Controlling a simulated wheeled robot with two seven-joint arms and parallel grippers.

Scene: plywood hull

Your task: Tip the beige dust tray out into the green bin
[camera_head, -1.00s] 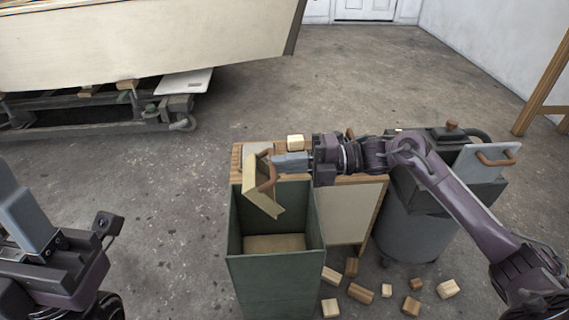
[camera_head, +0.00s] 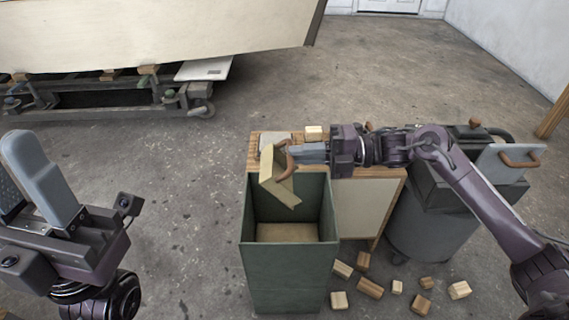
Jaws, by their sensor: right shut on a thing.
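The beige dust tray (camera_head: 269,182) is steeply tilted over the back left part of the green bin (camera_head: 288,277). Its lower end hangs at or just inside the bin's mouth. My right gripper (camera_head: 291,157) is shut on the tray's brown curved handle, at the tray's right side. The bin stands upright and open, with a light brown floor or contents showing inside. I cannot make out any dust falling. My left gripper (camera_head: 38,180) is raised at the left edge, well apart from the bin and empty as far as it shows; its second finger is not clear.
A wooden-topped bench (camera_head: 372,186) with a small block (camera_head: 313,132) stands right behind the bin. A grey drum (camera_head: 428,232) stands further right. Several wood blocks (camera_head: 369,288) lie on the floor right of the bin. The hull (camera_head: 150,35) is at back left; floor between is clear.

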